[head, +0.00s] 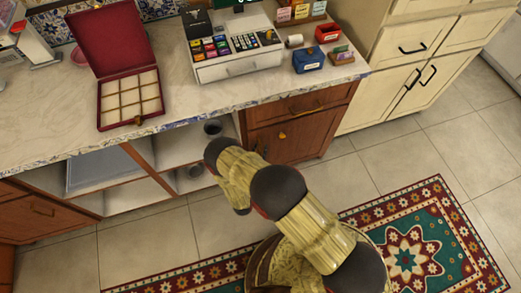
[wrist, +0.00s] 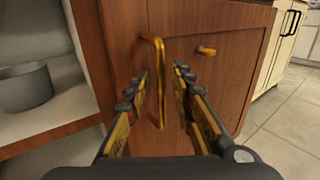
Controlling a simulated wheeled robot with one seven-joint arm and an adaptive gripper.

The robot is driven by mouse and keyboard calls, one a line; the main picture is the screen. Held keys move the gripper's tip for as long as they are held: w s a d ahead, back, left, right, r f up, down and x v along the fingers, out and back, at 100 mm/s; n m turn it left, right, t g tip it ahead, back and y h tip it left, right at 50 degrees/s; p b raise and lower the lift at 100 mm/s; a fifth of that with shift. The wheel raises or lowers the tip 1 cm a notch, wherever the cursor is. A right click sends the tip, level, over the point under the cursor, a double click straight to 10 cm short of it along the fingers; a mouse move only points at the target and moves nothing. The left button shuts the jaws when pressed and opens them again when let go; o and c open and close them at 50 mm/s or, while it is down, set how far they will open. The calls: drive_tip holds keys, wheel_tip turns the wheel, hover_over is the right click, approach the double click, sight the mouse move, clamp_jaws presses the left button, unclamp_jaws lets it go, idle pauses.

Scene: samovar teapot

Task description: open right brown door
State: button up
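The right brown door (head: 300,138) is the reddish wooden cabinet front below a drawer, and it looks shut. In the wrist view the door (wrist: 222,85) fills the middle, with a vertical brass handle (wrist: 160,80) near its left edge. My gripper (wrist: 161,74) is open, its two fingers pointing at the door on either side of the handle. The fingers stand apart, and I cannot tell whether either touches the handle. In the head view my arm hides the gripper and part of the door's left side.
A small brass piece (wrist: 206,50) sits on the door right of the handle. Open shelves to the left hold a dark pot (wrist: 26,88). Cream cabinets (head: 405,85) stand to the right. A patterned rug (head: 420,215) lies on the tiled floor, which is clear before the door.

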drive_tip(key=shift+w+d, duration=0.2)
drive_tip(key=shift+w, duration=0.3)
clamp_jaws()
idle(0.7)
